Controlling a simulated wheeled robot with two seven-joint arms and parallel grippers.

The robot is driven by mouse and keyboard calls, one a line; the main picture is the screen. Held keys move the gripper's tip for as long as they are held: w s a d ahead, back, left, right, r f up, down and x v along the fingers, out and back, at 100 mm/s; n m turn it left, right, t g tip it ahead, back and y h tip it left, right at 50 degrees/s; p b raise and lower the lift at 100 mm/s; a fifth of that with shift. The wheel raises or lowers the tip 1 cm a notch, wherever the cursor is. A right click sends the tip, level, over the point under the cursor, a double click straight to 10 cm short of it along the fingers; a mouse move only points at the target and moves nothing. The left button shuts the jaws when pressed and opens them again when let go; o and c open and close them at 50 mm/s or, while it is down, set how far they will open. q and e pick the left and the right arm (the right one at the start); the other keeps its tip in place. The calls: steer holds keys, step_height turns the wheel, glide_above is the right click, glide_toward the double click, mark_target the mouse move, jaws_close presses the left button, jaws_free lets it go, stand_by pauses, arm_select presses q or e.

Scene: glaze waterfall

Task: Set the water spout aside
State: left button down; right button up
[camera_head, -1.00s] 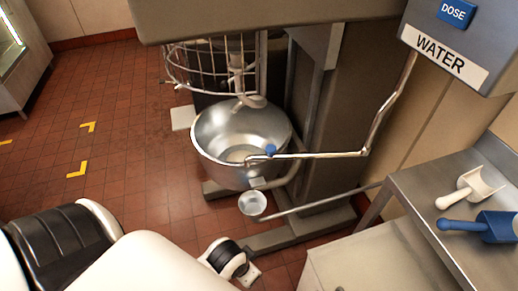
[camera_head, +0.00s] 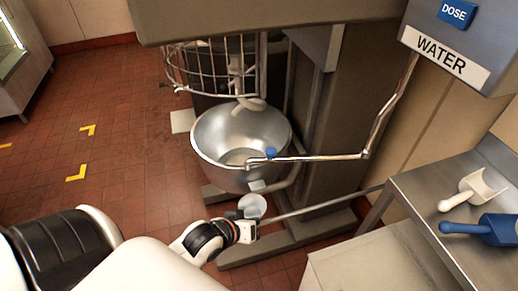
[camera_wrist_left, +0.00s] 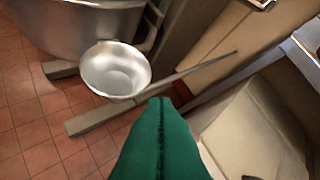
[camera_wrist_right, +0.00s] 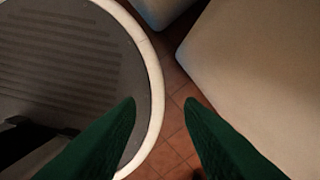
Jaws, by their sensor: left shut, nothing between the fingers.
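The water spout (camera_head: 325,156) is a thin bent metal pipe running down from the grey water box (camera_head: 450,50). My left gripper (camera_head: 247,226) is below the bowl and the spout, apart from the spout. In the left wrist view its green fingers (camera_wrist_left: 160,104) are shut together and empty. My right gripper (camera_wrist_right: 160,104) is open and empty in the right wrist view, outside the head view.
A small metal cup (camera_wrist_left: 116,72) on a long rod (camera_head: 310,208) is right beside my left fingertips; whether they touch is unclear. A wire guard (camera_head: 208,68) stands above the bowl. A steel table (camera_head: 425,190) at right holds a white scoop (camera_head: 472,190) and a blue scoop (camera_head: 480,227).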

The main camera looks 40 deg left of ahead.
arm_select(q)
steer(key=w+a+r+n+t+h, duration=0.1)
steer(key=w+a+r+n+t, duration=0.7)
steer(key=a+n, duration=0.25)
steer(key=shift+m+t, duration=0.25)
steer(key=shift+t, duration=0.15)
steer(key=w, duration=0.3)
steer(key=w+p, duration=0.1)
steer(key=w, duration=0.2)
steer(key=w+d, duration=0.1)
steer(key=w, duration=0.1)
steer(key=shift+w+p, duration=0.35)
steer(key=shift+w, duration=0.05)
steer(key=shift+d, duration=0.1)
steer(key=s+d+n+y+p, duration=0.1)
steer(key=s+d+p, duration=0.4)
steer(key=s+d, duration=0.1)
steer(key=shift+s+f+y, duration=0.2)
steer(key=shift+y, duration=0.1)
steer(key=shift+s+d, duration=0.1)
steer(key=shift+d, duration=0.05)
